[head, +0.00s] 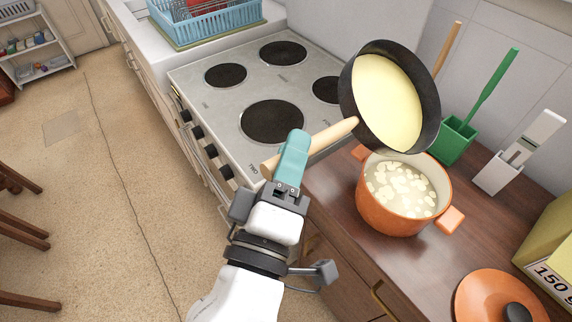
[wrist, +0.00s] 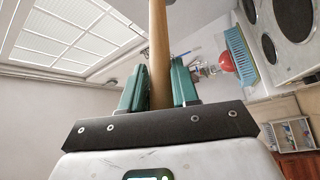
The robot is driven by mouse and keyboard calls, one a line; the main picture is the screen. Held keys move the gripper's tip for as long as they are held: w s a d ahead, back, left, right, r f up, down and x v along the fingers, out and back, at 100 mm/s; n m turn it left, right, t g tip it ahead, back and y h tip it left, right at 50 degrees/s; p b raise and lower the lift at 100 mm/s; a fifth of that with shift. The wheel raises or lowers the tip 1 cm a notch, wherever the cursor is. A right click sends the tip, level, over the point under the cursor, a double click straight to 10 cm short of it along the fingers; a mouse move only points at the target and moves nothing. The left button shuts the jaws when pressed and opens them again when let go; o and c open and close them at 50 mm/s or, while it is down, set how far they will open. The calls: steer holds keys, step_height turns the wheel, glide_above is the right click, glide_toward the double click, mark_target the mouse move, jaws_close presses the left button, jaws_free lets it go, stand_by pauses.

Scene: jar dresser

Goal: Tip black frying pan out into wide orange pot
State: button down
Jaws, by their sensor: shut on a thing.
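The black frying pan (head: 349,88) is held up above the counter, tilted steeply, with a pale yellow layer (head: 387,102) inside it. My gripper (head: 291,153) is shut on the pan's wooden handle (head: 335,133). In the wrist view the handle (wrist: 158,60) stands between my two green fingers. The wide orange pot (head: 392,222) stands upright on the wooden counter below the pan, open, with pale chunks in cloudy liquid (head: 402,190) inside. The pan's lower edge is over the pot's far rim and hides part of it. I cannot tell whether they touch.
A stove (head: 228,122) with several dark burners is to the left. An orange lid (head: 490,296) lies on the counter (head: 437,265) at front right. A green holder with a brush (head: 458,138), a white holder (head: 497,174) and a yellow box (head: 549,252) stand behind and right.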

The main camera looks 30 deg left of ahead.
steer(key=s+d+m+t+h+b, duration=0.2)
steer(key=d+m+h+b, duration=0.3)
steer(key=m+b, duration=0.4)
steer(key=s+d+m+t+h+b, duration=0.1)
steer(key=d+m+t+h+b, duration=0.2)
steer(key=m+b, duration=0.7)
steer(key=d+h+b, duration=0.2)
steer(key=h+b, duration=0.2)
steer(key=b, duration=0.8)
steer(key=shift+s+f, duration=0.3)
steer(key=shift+s, duration=0.1)
steer(key=shift+d+r+m+h, duration=0.1)
steer(key=shift+d+m+h, duration=0.05)
steer(key=shift+m+h, duration=0.2)
stand_by(1.1)
